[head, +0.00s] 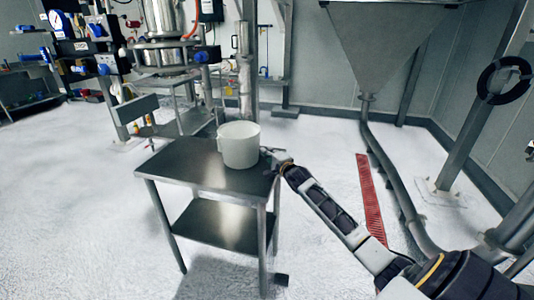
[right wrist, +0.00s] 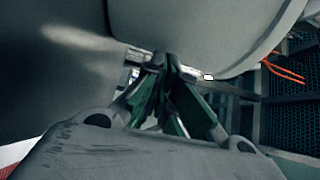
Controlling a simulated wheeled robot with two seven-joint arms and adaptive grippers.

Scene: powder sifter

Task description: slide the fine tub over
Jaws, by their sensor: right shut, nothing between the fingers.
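A white tub (head: 239,146) stands upright on the top of a small metal table (head: 190,168), near its far right part. My right gripper (head: 268,152) is at the table's right edge, just to the right of the tub. In the right wrist view my right gripper (right wrist: 170,62) has its fingers together with nothing between them, and their tips are close to the pale round tub wall (right wrist: 200,30). I cannot tell whether they touch it. My left gripper is out of view.
The table has a lower shelf (head: 222,222). A metal sifter machine (head: 165,50) on a frame stands behind it. A large grey hopper (head: 375,40) with a pipe (head: 390,165) and a red grating (head: 371,198) are to the right. Open floor lies to the left.

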